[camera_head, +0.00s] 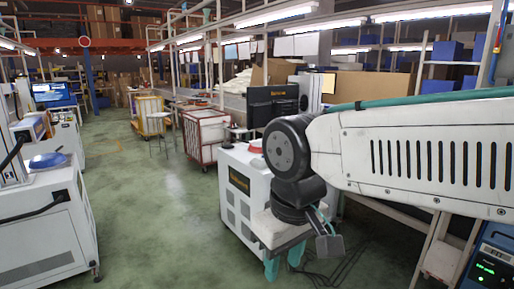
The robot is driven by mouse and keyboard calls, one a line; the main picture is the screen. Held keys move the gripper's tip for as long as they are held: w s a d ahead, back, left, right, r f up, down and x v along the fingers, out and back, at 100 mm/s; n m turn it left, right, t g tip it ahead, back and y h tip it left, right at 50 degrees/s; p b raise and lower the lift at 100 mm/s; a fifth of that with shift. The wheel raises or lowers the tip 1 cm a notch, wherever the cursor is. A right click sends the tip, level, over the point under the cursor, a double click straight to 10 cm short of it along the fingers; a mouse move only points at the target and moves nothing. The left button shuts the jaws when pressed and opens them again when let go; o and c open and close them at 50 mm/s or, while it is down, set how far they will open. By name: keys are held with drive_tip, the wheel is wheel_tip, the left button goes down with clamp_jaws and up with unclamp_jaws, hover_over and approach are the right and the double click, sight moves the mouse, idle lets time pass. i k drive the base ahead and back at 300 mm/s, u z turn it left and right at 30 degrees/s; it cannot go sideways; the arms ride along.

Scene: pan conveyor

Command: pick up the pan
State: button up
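I cannot make out a pan for certain in the head view. A rounded blue object (48,160) lies on top of a white machine at the left; I cannot tell whether it is a pan. My gripper (284,266) hangs below the end of my white arm, right of the picture's middle. Its two teal fingers stand apart with nothing visible between them. It is far to the right of the blue object. My arm hides part of the area behind it.
A white cabinet (236,195) stands behind my gripper, with a dark monitor (272,104) beyond it. A white machine (45,235) stands at the left. A red-framed cart (205,140) stands farther back. The green floor (155,220) between them is clear. Cables lie at lower right.

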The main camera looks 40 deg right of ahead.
sight(255, 147)
drive_tip(key=u, duration=0.25)
drive_tip(key=i, duration=3.05)
drive_tip(key=z, duration=0.6)
drive_tip(key=i, duration=1.45)
drive_tip(key=z, duration=1.5)
drive_tip(key=i, duration=0.9)
drive_tip(key=z, duration=0.55)
